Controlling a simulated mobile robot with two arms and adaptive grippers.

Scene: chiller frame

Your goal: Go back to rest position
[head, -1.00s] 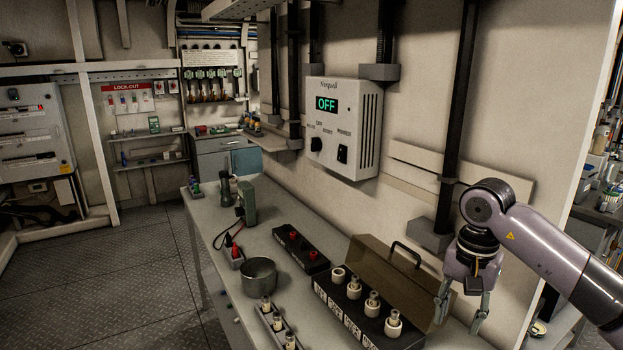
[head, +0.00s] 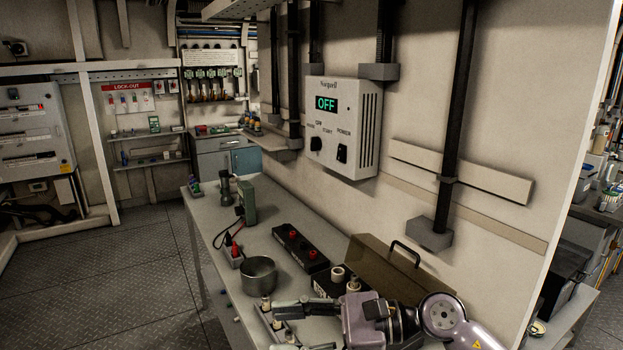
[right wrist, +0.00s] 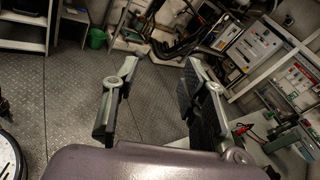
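My right gripper (head: 278,330) reaches in from the lower right of the head view, low over the front part of the grey bench. Its fingers point left and are spread apart. In the right wrist view the two fingers of my right gripper (right wrist: 158,92) stand wide apart with nothing between them, and floor shows beyond. My left gripper is in neither view.
The bench (head: 222,232) holds a metal pot (head: 258,273), a black box with red knobs (head: 300,248), a green device (head: 248,202) and an open fuse box with a brown lid (head: 385,278), partly hidden by my arm. The wall controller (head: 343,127) reads OFF. Floor (head: 110,280) at left is clear.

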